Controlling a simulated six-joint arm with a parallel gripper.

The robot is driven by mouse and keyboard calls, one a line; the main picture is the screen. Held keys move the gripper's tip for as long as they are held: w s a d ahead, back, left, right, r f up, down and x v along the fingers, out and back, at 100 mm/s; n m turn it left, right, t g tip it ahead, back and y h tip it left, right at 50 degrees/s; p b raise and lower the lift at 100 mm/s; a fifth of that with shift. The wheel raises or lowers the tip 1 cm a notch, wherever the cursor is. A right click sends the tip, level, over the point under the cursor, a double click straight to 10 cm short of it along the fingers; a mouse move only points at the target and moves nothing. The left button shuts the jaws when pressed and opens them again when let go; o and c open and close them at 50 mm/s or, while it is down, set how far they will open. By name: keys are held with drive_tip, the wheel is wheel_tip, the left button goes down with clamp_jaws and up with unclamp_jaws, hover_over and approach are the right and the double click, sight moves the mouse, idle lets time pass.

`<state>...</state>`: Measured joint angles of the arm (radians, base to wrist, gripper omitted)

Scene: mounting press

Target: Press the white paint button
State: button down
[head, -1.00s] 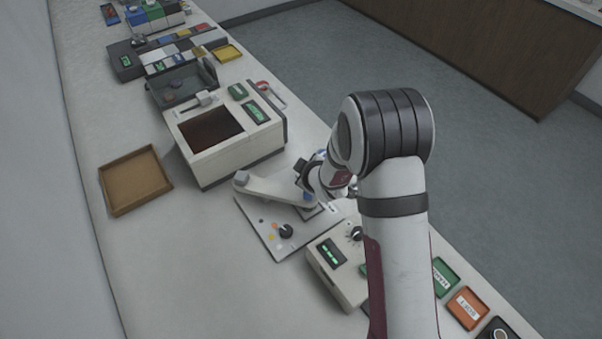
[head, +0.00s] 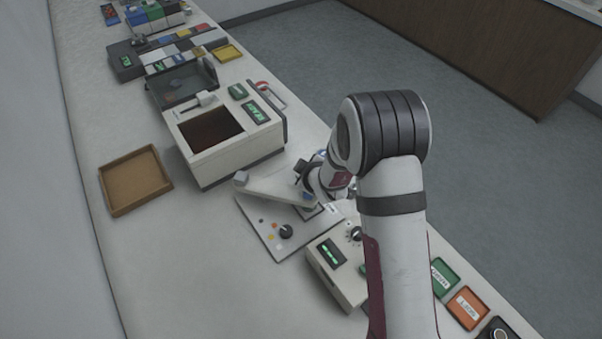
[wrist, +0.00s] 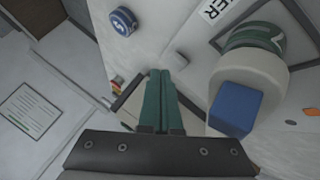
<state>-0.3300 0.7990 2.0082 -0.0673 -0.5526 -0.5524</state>
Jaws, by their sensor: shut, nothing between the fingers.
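My gripper (wrist: 161,76) is shut, its two green fingers side by side with nothing between them, in the wrist view. A small pale, whitish button (wrist: 181,60) stands on a white panel (wrist: 165,32) just right of and above the fingertips; they look close, but I cannot tell if they touch. A round blue button (wrist: 123,21) is farther up and left. In the head view, the control panel (head: 258,235) with small coloured marks and a black knob (head: 286,231) lies below my wrist, and the fingertips are hard to make out.
A white press box (head: 226,160) with a dark opening stands behind the panel. A white unit (head: 338,278) with a green display is in front. A brown tray (head: 134,180) lies at left, with clear bench around it. A blue square block (wrist: 235,108) is right of the fingers.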

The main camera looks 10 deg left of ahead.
drive_tip(key=shift+s+f, duration=0.35)
drive_tip(key=shift+f, duration=0.8)
idle(0.5)
drive_tip(key=shift+s+a, duration=0.1)
idle(0.4)
drive_tip(key=shift+s, duration=0.75)
drive_tip(key=shift+w+r, duration=0.15)
drive_tip(key=shift+r, duration=1.15)
drive_tip(key=shift+w+r, duration=0.1)
drive_tip(key=shift+r, duration=1.2)
